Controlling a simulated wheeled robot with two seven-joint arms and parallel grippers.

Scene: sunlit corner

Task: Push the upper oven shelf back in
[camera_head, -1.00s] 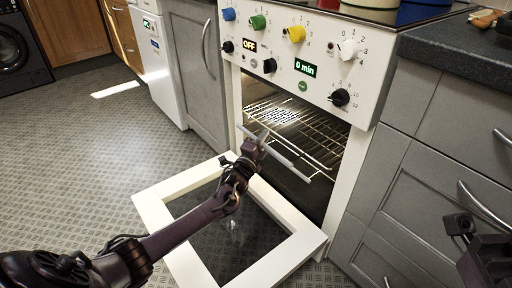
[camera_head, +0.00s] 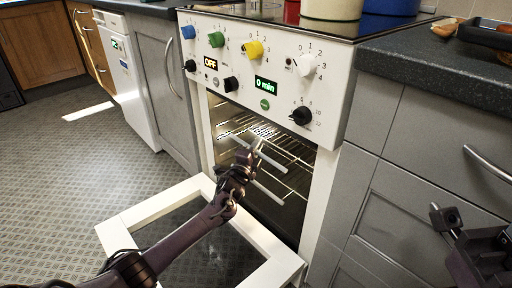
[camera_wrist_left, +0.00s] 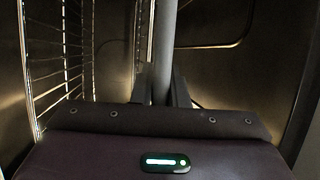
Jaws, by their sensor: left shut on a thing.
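The upper oven shelf (camera_head: 272,162) is a wire rack with a pale front bar, inside the open oven (camera_head: 312,195). My left gripper (camera_head: 256,147) reaches over the lowered door to this bar and is shut on it. In the left wrist view the bar (camera_wrist_left: 164,50) runs upright between the two fingers (camera_wrist_left: 162,88). The gripper hides part of the bar in the head view. A second pale bar (camera_head: 268,192) shows lower down in the oven. My right gripper (camera_head: 446,216) is partly in view at the right edge, apart from the oven; its jaws are unclear.
The white-framed oven door (camera_head: 275,268) lies lowered under my left arm. Knobs line the control panel (camera_head: 270,65) above the opening. Grey drawers (camera_head: 420,150) stand close on the right. Wire side rails (camera_wrist_left: 60,60) line the oven wall. Floor is free at the left.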

